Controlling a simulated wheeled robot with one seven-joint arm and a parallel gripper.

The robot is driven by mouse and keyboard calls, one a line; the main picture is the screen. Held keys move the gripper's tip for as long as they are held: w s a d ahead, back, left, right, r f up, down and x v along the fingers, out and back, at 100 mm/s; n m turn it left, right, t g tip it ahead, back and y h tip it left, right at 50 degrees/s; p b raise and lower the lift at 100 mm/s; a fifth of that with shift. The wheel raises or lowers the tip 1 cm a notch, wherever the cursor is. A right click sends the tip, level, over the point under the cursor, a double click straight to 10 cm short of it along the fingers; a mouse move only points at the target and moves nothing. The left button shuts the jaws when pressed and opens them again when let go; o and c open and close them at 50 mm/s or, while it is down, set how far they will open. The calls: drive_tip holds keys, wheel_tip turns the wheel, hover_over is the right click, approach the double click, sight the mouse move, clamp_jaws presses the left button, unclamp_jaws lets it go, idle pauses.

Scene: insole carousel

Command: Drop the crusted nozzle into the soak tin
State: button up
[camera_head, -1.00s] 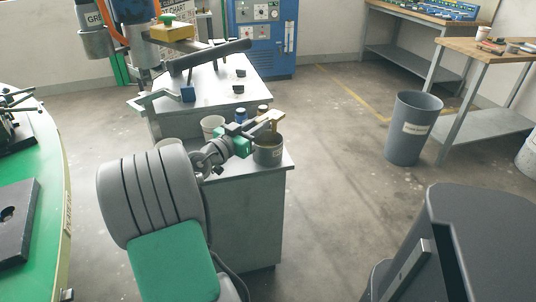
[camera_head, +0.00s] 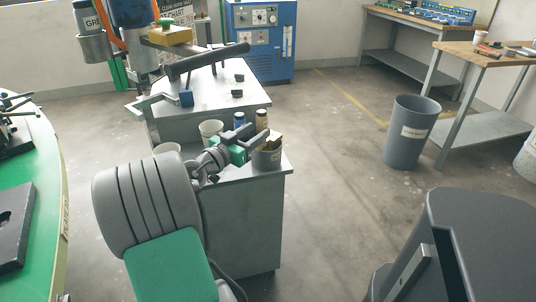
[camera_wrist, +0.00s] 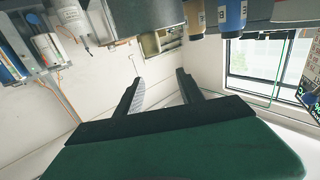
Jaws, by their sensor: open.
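The soak tin (camera_head: 267,160) is a grey, labelled cup at the right edge of the small grey cabinet's top. A brass-coloured piece, apparently the crusted nozzle (camera_head: 270,143), shows at the tin's mouth; its lower part is hidden. My gripper (camera_head: 255,138), with its green body, is just left of and above the tin, its fingers pointing toward it. In the wrist view my gripper's fingers (camera_wrist: 161,88) are spread apart with nothing between them.
A white cup (camera_head: 210,131) and two small bottles, blue-capped (camera_head: 239,120) and brown (camera_head: 261,119), stand close behind my gripper. A grey bin (camera_head: 411,135) stands on the floor at right. The floor between is clear.

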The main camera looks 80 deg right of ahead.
drive_tip(key=v, duration=0.7)
